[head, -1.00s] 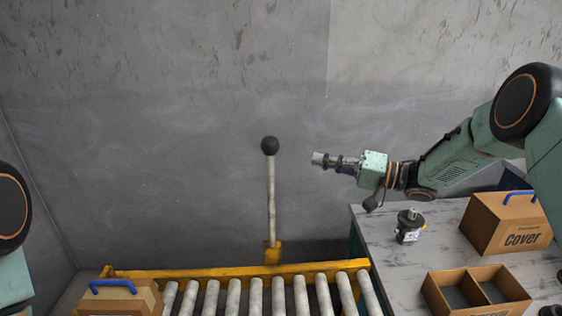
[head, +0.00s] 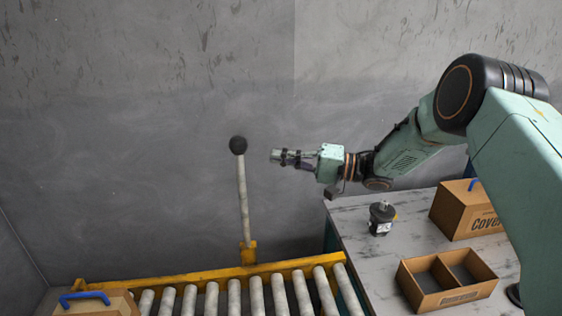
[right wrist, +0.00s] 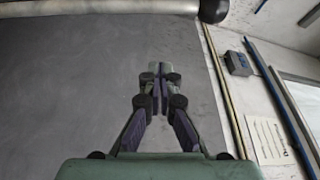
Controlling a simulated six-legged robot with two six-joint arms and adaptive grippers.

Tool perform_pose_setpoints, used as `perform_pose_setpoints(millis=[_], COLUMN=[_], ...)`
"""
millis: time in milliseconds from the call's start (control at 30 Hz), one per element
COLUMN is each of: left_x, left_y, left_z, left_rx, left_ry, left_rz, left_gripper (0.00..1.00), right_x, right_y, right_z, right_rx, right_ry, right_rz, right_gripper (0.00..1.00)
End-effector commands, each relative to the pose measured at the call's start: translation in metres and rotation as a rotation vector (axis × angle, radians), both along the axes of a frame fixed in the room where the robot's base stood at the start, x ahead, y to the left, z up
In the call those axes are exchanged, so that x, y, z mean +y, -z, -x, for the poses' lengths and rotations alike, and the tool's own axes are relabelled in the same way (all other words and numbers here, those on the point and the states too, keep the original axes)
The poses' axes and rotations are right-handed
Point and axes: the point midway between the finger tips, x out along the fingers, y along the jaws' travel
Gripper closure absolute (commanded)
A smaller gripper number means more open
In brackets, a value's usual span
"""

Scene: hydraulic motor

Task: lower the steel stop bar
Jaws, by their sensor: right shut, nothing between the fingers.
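The steel stop bar (head: 243,203) stands nearly upright on a yellow bracket at the back rail of the roller conveyor. It has a black ball knob (head: 238,145) on top. My right gripper (head: 276,156) is shut and empty, just right of the bar near knob height, with a visible gap between them. In the right wrist view the bar (right wrist: 100,8) runs across the top edge with its knob (right wrist: 213,10) at the right end, beyond the shut fingertips (right wrist: 158,78). My left gripper is out of view.
The roller conveyor (head: 200,276) has a yellow frame and carries a carton (head: 100,303) with a blue handle. The marble-topped table (head: 350,235) at right holds a small black motor (head: 382,217), a Cover box (head: 465,212) and a divided cardboard tray (head: 450,299). A grey wall stands behind.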

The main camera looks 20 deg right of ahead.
Motion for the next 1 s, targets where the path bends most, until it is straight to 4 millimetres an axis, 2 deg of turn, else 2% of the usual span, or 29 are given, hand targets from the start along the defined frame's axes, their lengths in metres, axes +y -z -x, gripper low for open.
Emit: perform_pose_setpoints(millis=[100,367,700,1000], left_x=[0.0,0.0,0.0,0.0], left_y=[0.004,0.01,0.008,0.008], left_z=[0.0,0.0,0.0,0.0], left_rx=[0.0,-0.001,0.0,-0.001], left_ry=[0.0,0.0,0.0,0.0], left_rz=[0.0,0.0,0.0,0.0], left_gripper=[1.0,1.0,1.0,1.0], right_x=[0.022,0.064,0.068,0.07], right_y=[0.001,-0.003,0.002,0.004], right_z=[-0.011,-0.036,-0.004,0.003], right_rx=[0.001,0.0,0.002,-0.001], right_ry=[-0.006,-0.005,-0.001,-0.001], right_rz=[0.003,0.002,0.0,0.001], right_gripper=[1.0,1.0,1.0,1.0])
